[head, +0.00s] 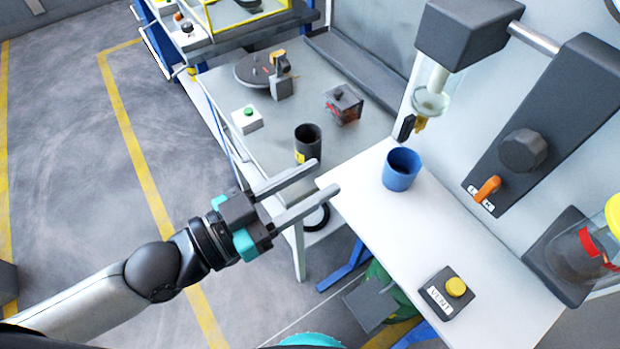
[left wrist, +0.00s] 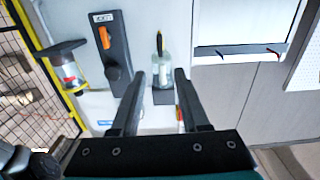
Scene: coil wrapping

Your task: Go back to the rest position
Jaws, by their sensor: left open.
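My left gripper (head: 325,175) reaches in from the left in the head view. Its two grey fingers are spread apart with nothing between them, in the air near the left edge of the white table (head: 450,245). In the left wrist view the open fingers (left wrist: 160,80) point toward the wall equipment. A dark cup (head: 308,150) with a yellow label stands just beyond the fingertips in the picture, on the grey table (head: 225,80). A blue cup (head: 401,172) stands on the white table, right of the fingers and apart from them. My right gripper is not in view.
A box with a yellow button (head: 455,287) sits on the white table. A glass vessel (head: 431,100) hangs above, beside a dark panel with an orange handle (head: 487,188). A green-button box (head: 247,118) sits on the grey table. Open floor (head: 75,150) lies left.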

